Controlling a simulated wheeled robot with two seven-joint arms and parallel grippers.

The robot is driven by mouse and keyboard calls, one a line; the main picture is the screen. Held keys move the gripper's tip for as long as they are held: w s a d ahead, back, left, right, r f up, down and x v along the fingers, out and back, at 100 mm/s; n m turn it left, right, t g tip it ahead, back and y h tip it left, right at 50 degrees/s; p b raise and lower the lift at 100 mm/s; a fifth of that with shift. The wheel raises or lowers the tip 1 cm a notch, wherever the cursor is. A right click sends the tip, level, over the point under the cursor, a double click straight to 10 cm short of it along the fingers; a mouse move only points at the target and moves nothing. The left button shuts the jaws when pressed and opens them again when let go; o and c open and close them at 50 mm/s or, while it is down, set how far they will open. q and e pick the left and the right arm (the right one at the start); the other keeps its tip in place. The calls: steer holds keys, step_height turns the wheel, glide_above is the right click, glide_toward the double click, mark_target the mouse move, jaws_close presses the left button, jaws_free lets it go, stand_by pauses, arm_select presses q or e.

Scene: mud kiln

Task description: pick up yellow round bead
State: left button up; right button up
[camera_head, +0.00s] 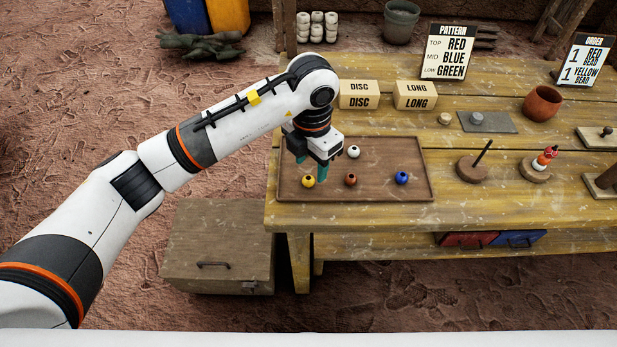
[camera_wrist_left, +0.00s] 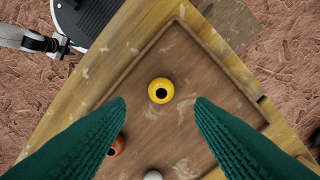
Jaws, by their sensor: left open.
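The yellow round bead (camera_head: 308,181) lies on the brown wooden tray (camera_head: 385,197), near its left front corner. In the left wrist view the yellow bead (camera_wrist_left: 161,91) shows its dark hole facing up, centred between and beyond the two green fingertips. My left gripper (camera_head: 312,166) is open and empty, pointing down above the tray close to the yellow bead; it also shows in the left wrist view (camera_wrist_left: 160,105). I see a gap between the fingers and the bead in that view.
On the same tray are a red-brown bead (camera_head: 351,179), a white bead (camera_head: 354,152) and a blue bead (camera_head: 401,178). The DISC box (camera_head: 359,95) and LONG box (camera_head: 416,96) stand behind. A peg stand (camera_head: 478,166) is to the right.

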mark_target(308, 181)
arm_select(q)
steer(key=f, duration=0.4)
steer(key=shift+s+a+f, duration=0.1)
steer(key=shift+s+a, duration=0.05)
steer(key=shift+a, duration=0.1)
steer(key=c, duration=1)
